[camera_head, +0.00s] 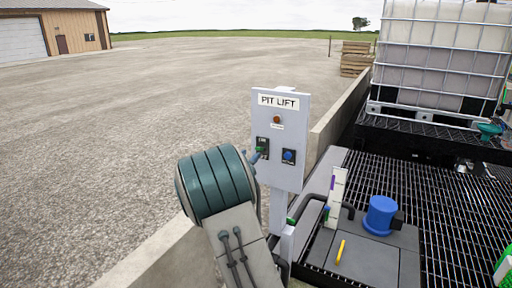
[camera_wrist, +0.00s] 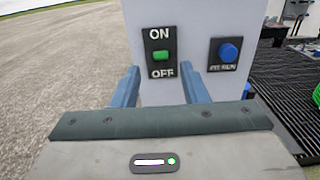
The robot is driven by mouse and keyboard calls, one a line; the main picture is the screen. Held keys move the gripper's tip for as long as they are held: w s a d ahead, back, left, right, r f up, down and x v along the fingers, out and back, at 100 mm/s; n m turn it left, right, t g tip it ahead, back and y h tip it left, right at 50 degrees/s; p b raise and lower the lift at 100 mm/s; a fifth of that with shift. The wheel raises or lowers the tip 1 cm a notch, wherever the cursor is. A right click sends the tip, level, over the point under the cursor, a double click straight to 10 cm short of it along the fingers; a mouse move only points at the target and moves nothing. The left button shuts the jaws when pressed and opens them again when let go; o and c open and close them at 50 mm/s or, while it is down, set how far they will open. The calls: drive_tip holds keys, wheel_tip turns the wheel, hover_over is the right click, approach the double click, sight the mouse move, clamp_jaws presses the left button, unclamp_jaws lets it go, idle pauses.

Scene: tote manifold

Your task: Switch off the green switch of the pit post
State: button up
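The pit post is a pale grey panel (camera_head: 290,170) headed "PIT LIFT". Its green switch (camera_head: 262,147) sits on a black plate at the panel's left. In the wrist view the green switch (camera_wrist: 161,56) lies between the words ON above and OFF below; I cannot tell which way it is set. My gripper (camera_wrist: 160,88) is open, its two blue fingers apart with nothing between them. The fingertips are just below and either side of the switch plate. In the head view my gripper (camera_head: 258,156) is at the panel's lower left, mostly hidden behind my wrist.
A blue button (camera_wrist: 229,52) is right of the switch, near the right finger. An orange lamp (camera_head: 277,119) is above. A low concrete wall (camera_head: 335,117) runs behind the post. A blue-capped unit (camera_head: 381,214) and black grating (camera_head: 440,200) lie right. Open gravel is left.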

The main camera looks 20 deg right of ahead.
sight(257, 149)
drive_tip(key=p+x, duration=0.1)
drive_tip(key=x, duration=0.4)
drive_tip(key=shift+w+d, duration=0.25)
drive_tip(key=shift+d, duration=0.05)
clamp_jaws()
